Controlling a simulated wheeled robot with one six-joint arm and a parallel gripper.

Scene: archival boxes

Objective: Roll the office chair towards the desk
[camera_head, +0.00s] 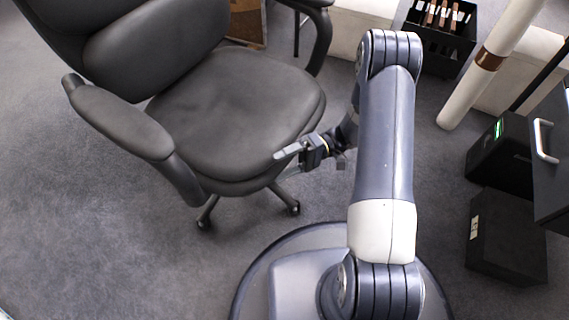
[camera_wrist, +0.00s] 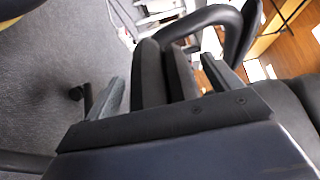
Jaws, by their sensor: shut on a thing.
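The black office chair (camera_head: 235,105) stands upright at the left and upper middle of the head view, its seat facing me. Two of its casters show on the carpet below the seat. My gripper (camera_head: 290,155) is at the front right edge of the seat. In the wrist view, the fingers of my gripper (camera_wrist: 165,80) stand on either side of a dark padded part of the office chair (camera_wrist: 150,75), and a looped armrest rises beyond it. The exact contact is hard to see. A dark unit with a silver handle (camera_head: 545,140) at the right edge may belong to the desk.
Black boxes (camera_head: 507,235) stand on the floor at the right. A black bin (camera_head: 437,35) with several items and a pale tube (camera_head: 490,60) are at the upper right. Grey carpet (camera_head: 90,230) is clear at the lower left.

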